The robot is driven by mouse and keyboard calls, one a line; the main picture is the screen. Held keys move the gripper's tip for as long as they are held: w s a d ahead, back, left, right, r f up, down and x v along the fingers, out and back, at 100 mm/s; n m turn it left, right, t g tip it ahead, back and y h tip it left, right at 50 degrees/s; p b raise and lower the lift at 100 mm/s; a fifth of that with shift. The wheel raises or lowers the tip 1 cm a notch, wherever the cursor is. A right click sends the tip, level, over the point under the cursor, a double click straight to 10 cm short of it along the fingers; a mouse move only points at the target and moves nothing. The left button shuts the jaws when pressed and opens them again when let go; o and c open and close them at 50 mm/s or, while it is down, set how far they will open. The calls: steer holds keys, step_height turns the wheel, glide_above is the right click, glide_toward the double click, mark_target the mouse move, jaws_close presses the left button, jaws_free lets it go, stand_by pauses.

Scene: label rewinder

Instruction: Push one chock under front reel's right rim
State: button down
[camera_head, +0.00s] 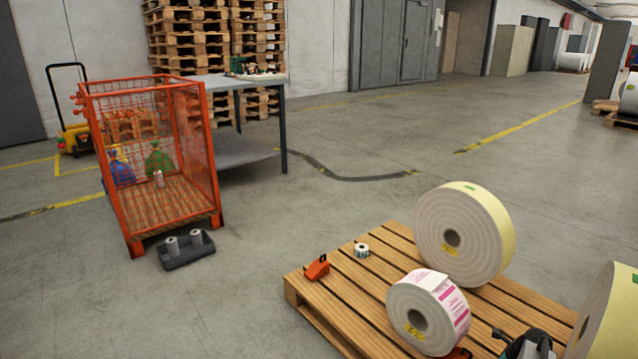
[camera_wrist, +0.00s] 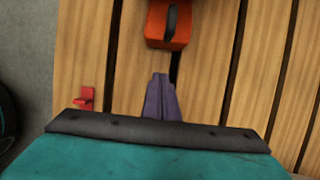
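In the head view, the front reel (camera_head: 405,307), white with pink labels, stands on its rim on the wooden pallet (camera_head: 356,303). An orange chock (camera_head: 317,268) lies at the pallet's left end, apart from the reel. Another orange piece (camera_head: 459,353) shows low beside the front reel's right side, mostly cut off by the frame edge. In the wrist view, an orange chock with a dark loop (camera_wrist: 168,32) lies on the slats just beyond my gripper (camera_wrist: 160,82). The purple fingers are together and empty. I cannot tell which chock this is. The front reel is out of the wrist view.
A larger yellow-sided reel (camera_head: 460,235) stands behind, and another reel (camera_head: 610,315) is at the right edge. A small roll (camera_head: 362,250) lies on the pallet. A small red piece (camera_wrist: 86,98) sits left of my fingers. Left floor holds an orange cage (camera_head: 215,150) and dark tray (camera_head: 188,257).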

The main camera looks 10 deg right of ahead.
stand_by(0.3)
step_height(320, 180, up, 8)
steer(key=p, duration=0.6)
steer(key=shift+p, duration=0.4)
stand_by(0.3)
steer(key=s+a+r+n+g+p, duration=0.1)
steer(key=s+a+n+g+p, duration=0.15)
steer(key=a+n+p, duration=0.8)
steer(key=s+a+r+n+g+p, duration=0.1)
steer(key=s+a+n+g, duration=0.15)
steer(key=a, duration=1.55)
steer(key=s+a+r+n+g+h+p, duration=0.1)
steer(key=s+a+r+n+g+p, duration=0.1)
steer(key=s+a+r+n+p, duration=0.2)
steer(key=s+a+r+n+g+h+p, duration=0.1)
steer(key=s+a+r+n+p, duration=0.3)
steer(key=s+a+n+p, duration=0.4)
steer(key=s+a+n, duration=0.4)
steer(key=s+a, duration=0.1)
steer(key=s, duration=0.3)
steer(key=shift+s+a+r+n+g+p, duration=0.2)
steer(key=shift+s+n+g+p, duration=0.1)
steer(key=shift+s+g+p, duration=0.1)
